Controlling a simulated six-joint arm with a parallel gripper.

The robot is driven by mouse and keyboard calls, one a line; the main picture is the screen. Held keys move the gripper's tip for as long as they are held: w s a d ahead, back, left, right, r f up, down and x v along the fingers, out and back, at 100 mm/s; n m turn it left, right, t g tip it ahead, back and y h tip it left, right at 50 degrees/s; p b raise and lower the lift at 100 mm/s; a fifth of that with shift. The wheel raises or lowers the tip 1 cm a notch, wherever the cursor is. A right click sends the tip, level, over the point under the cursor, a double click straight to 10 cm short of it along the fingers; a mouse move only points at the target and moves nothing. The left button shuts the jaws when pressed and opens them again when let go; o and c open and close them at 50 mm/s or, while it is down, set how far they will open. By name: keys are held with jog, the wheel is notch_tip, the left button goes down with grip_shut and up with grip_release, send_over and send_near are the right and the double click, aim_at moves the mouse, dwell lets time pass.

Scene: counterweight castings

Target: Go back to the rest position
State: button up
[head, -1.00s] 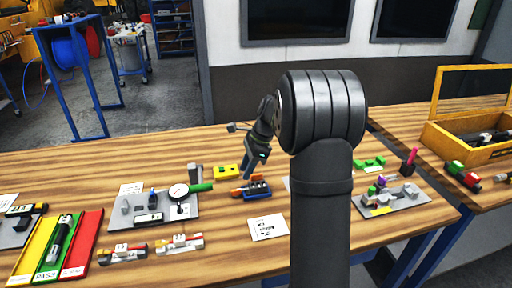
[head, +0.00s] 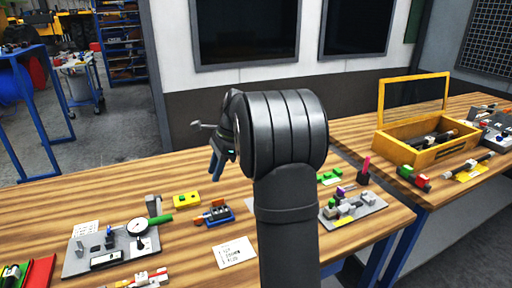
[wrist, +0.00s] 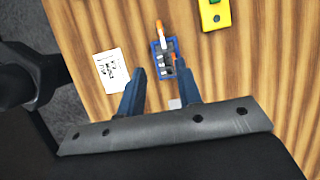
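My gripper (head: 217,160) is raised above the wooden bench (head: 180,235), left of my own arm in the head view. In the wrist view my gripper (wrist: 160,98) has its two blue fingers apart, with nothing between the tips. The blue holder (wrist: 163,58) lies on the bench below and beyond the fingertips, with an orange-and-white tool in it. In the head view the blue holder (head: 215,215) sits under the gripper, with a clear gap.
A plate with a dial gauge (head: 139,226) lies at left. A yellow button box (head: 186,199) is near the holder. A printed card (head: 234,252) lies in front. A grey fixture plate (head: 362,213) and a yellow open crate (head: 390,148) are at right.

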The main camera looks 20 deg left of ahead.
aim_at(200, 217)
jog(key=shift+f, duration=0.1)
jog(key=x, duration=1.7)
jog(key=shift+s+a+f, duration=0.1)
jog(key=shift+f, duration=0.1)
jog(key=shift+r, duration=0.1)
jog(key=shift+n, duration=0.3)
